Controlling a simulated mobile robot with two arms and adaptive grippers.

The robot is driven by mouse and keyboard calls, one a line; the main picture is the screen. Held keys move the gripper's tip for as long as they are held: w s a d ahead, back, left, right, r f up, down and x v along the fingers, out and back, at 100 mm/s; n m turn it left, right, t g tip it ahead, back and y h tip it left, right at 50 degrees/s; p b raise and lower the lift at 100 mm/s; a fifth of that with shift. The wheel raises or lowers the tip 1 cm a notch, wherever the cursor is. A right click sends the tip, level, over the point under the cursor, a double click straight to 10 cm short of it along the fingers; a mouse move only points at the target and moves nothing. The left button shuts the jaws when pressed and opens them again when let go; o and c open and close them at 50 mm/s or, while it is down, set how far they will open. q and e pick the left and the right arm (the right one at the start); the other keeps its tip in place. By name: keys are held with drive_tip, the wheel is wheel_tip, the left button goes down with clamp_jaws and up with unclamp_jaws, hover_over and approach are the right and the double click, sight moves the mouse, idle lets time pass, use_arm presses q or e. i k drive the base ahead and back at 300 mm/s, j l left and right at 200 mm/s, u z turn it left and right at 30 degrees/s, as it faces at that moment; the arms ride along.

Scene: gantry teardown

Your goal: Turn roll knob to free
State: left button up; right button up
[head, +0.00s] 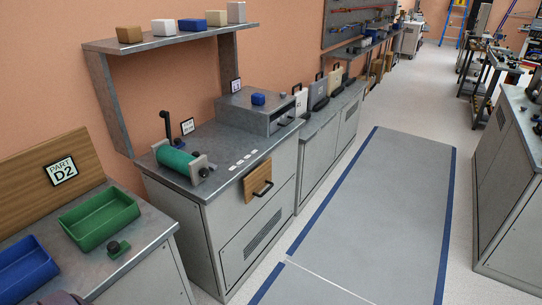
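A green roll (176,161) lies in a holder on the metal bench (225,145) left of centre. A grey end bracket (198,163) stands at its near right end, with a small dark round part (203,172) on it that looks like a knob. The picture is too small to read any knob setting. A black upright post (167,127) stands behind the roll's left end. Neither of my grippers shows in the head view, and nothing touches the roll.
A wooden-fronted drawer (257,181) with a black handle projects from the bench front. A grey box unit (255,110) stands right of the roll. Green (100,220) and blue (24,270) bins sit on the nearer left bench. The grey floor mat (375,205) is clear.

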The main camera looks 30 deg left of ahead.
sight(204, 172)
drive_tip(key=i+u, duration=0.15)
drive_tip(key=i, duration=0.25)
drive_tip(key=i+l+u, duration=0.15)
drive_tip(key=i, duration=0.25)
drive_tip(key=i+l+u, duration=0.15)
drive_tip(key=i, duration=0.25)
